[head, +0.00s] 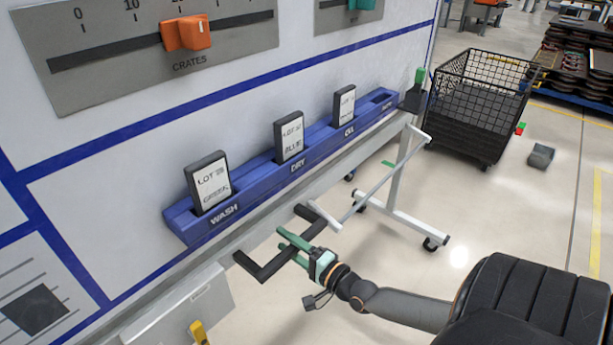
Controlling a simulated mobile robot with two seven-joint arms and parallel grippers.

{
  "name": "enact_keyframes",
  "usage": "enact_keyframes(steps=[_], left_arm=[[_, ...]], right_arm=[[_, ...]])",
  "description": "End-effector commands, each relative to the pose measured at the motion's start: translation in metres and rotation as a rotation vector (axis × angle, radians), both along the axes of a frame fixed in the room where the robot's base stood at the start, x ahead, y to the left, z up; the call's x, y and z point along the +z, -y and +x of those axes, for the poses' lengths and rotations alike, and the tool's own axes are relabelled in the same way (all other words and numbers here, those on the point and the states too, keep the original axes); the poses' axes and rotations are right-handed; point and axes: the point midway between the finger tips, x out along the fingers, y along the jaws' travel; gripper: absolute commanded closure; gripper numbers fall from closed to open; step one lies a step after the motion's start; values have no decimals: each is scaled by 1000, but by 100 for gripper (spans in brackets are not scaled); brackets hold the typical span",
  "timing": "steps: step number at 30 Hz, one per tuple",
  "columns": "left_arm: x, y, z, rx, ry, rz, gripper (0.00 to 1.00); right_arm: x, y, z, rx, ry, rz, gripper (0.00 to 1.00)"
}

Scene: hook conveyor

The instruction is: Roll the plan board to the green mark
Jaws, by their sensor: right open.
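The plan board (330,70) is a large white panel with blue lines on a wheeled frame, filling the left and upper middle of the head view. A black U-shaped handle (262,271) sticks out from its lower rail. My right gripper (284,246) has green fingers, is open, and reaches across the handle's bar; I cannot tell whether it touches. A small green strip (388,163) lies on the floor behind the frame's leg; I cannot tell if it is the whole green mark. My left gripper is not in view.
A blue rail (270,173) on the board holds several lot cards. The board's foot (405,219) has casters. A black wire cart (478,105) stands beyond the board's far end, and a small grey object (540,156) lies on the floor. The floor right of the board is mostly clear.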

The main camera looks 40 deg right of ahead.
Motion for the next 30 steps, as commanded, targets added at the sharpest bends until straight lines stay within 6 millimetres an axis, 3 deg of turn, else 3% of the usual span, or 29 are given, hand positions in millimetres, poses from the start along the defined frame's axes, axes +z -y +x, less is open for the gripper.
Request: enact_keyframes(steps=[7, 18, 30], left_arm=[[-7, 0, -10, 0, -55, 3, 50], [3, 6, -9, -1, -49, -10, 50], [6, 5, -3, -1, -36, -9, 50]], right_arm=[[1, 3, -44, 2, -6, -1, 43], [0, 8, -105, 2, -4, -1, 43], [1, 9, -116, 1, 0, 0, 43]])
